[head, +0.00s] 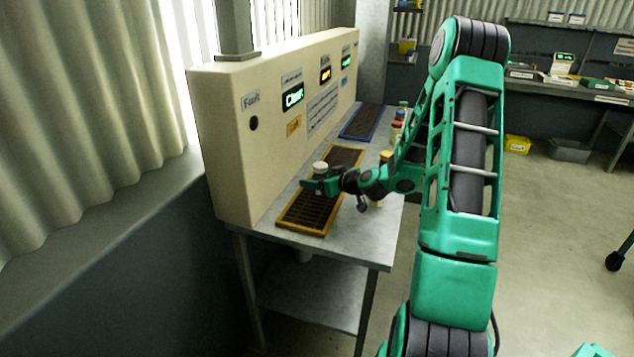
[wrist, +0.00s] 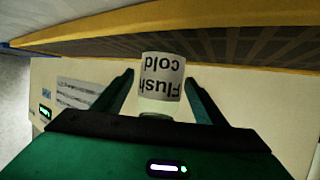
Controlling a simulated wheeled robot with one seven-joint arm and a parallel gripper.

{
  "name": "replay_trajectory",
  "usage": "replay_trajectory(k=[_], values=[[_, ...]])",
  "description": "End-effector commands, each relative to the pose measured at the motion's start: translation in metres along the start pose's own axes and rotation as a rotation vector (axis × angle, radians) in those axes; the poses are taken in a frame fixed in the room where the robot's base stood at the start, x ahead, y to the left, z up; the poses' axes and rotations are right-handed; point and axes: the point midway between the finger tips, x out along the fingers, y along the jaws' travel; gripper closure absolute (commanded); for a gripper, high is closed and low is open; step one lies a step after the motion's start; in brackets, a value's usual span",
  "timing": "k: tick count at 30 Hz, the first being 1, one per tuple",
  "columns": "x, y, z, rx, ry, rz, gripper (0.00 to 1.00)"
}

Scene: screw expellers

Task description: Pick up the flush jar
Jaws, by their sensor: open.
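The flush jar (wrist: 163,78) shows upside down in the wrist view, with a white label reading "Flush cold". It stands between the two fingers of my gripper (wrist: 160,88), with a gap visible on each side. In the head view the white-topped jar (head: 320,168) is over the yellow-framed grate (head: 309,211), and my gripper (head: 312,184) is around it at its height. My gripper is open. The jar's lower part is mostly hidden by the gripper in the head view.
A cream panel (head: 225,130) with lit displays stands behind the grates. A blue-framed grate (head: 363,122) is farther along the metal table (head: 355,245). Several small jars (head: 397,130) stand near its far right side, and a yellow-topped jar (head: 386,155) is beside my arm.

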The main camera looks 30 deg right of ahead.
Motion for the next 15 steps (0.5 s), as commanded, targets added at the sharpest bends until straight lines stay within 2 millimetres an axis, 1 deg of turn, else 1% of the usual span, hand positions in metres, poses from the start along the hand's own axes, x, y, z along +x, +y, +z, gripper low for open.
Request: replay_trajectory(k=[1,3,6,14,15], values=[[0.008,-0.001,0.0,-0.001,0.0,-0.002,0.35],[0.016,0.0,0.0,0.0,0.0,0.0,0.35],[0.022,0.0,0.0,-0.001,0.0,0.0,0.35],[0.024,0.0,0.0,0.0,0.0,0.001,0.35],[0.024,0.0,0.0,0.0,0.0,0.001,0.44]])
